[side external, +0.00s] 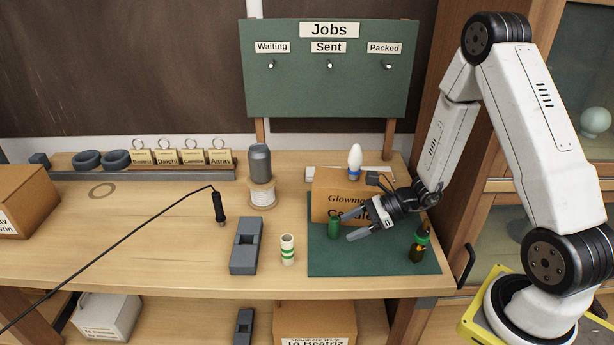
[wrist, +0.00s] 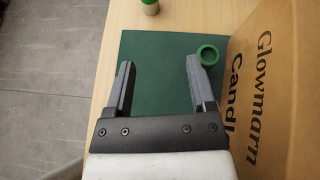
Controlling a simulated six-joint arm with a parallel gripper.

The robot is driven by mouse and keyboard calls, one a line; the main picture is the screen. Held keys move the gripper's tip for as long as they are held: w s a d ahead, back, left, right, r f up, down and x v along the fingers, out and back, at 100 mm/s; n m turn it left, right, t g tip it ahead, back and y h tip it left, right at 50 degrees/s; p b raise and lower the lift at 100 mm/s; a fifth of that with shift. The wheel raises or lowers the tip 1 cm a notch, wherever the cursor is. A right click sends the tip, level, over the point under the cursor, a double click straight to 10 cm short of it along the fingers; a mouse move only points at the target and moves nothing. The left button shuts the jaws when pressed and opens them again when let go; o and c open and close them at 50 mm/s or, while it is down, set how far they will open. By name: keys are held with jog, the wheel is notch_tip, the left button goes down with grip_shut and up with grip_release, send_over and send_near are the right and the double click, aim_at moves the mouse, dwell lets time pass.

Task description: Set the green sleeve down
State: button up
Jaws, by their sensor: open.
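The green sleeve (side external: 334,228) stands upright on the dark green mat (side external: 375,262), near its left side and in front of the cardboard box. In the wrist view the sleeve (wrist: 208,54) shows from above as a ring with a hollow middle. My gripper (side external: 350,226) is open with nothing between its fingers. In the wrist view my gripper (wrist: 160,63) has the sleeve just outside the tip of its right finger, not between the two. Whether that finger touches the sleeve I cannot tell.
The Glowmarn box (side external: 325,198) stands close beside my gripper. A dark bottle-like piece with a green band (side external: 421,244) is at the mat's right. Left of the mat stand a cream cylinder with green bands (side external: 287,249) and a grey block (side external: 245,247). A black tool (side external: 219,207) hangs from a cord.

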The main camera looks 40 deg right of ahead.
jog(key=s+a+r+n+g+h, duration=0.4)
jog(key=s+n+g, duration=0.45)
jog(key=n, duration=0.55)
jog(key=r+n+t+h, duration=0.1)
jog(key=n+h, duration=0.1)
jog(key=n, duration=0.1)
jog(key=r+n+t+h, duration=0.1)
jog(key=r+n, duration=0.1)
jog(key=n, duration=0.2)
jog(key=r+n+t+h, duration=0.1)
jog(key=n+h, duration=0.1)
jog(key=n, duration=0.1)
jog(key=shift+w+d+r+n+h, duration=0.1)
jog(key=shift+d+r+n+h, duration=0.1)
jog(key=shift+n+h, duration=0.15)
jog(key=shift+o, duration=0.5)
jog(key=m+h, duration=0.1)
jog(key=m, duration=0.4)
send_over(334, 218)
jog(key=s, duration=0.2)
jog(key=shift+n+t, duration=0.25)
jog(key=shift+t, duration=0.2)
jog(key=f, duration=0.5)
jog(key=shift+w+a+f, duration=0.2)
jog(key=shift+a+f, duration=0.05)
jog(key=shift+a, duration=0.1)
